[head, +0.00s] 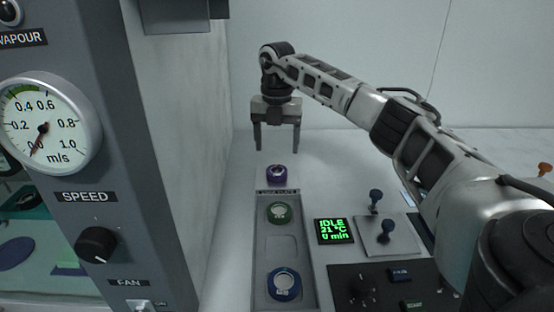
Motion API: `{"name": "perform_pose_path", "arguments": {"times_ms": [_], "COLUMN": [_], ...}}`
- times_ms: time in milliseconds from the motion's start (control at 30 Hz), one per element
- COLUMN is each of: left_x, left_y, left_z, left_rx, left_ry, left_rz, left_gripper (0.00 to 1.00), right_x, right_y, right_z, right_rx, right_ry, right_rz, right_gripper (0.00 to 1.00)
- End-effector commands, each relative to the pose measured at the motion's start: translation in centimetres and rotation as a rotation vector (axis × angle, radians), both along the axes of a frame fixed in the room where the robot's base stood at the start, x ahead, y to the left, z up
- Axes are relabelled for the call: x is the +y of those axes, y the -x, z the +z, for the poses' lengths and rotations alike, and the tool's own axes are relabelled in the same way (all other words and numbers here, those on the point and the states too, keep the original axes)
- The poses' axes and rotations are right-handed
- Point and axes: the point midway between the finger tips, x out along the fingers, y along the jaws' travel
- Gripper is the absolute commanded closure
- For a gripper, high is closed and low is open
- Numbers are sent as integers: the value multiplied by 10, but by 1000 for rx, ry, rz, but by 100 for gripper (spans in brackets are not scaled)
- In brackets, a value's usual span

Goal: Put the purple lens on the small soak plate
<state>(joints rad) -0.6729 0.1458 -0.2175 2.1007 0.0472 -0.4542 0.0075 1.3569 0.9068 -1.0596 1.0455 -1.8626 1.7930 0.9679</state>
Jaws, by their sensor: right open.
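My left gripper is not in view.
A grey cabinet with a dial gauge (43,125) and a knob (97,244) stands close on the left. Right of the plate are a green-lit display (334,231), a panel with blue knobs (388,236) and a dark control panel (372,287). The white surface behind the lens is clear.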

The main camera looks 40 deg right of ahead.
Motion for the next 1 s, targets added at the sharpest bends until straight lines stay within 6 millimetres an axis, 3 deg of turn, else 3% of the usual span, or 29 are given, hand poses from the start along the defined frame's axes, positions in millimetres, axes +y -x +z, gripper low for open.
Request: {"name": "perform_pose_path", "arguments": {"times_ms": [100,300,1000], "left_x": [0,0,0], "left_y": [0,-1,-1], "left_z": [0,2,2], "left_rx": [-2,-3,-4], "left_ry": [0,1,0], "left_rz": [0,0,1], "left_gripper": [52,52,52], "right_x": [1,0,0], "right_y": [-1,0,0], "right_z": [25,49,54], "right_rx": [-3,0,1], "right_ry": [-1,0,0], "right_rz": [1,0,0], "right_gripper": [30,30,30]}}
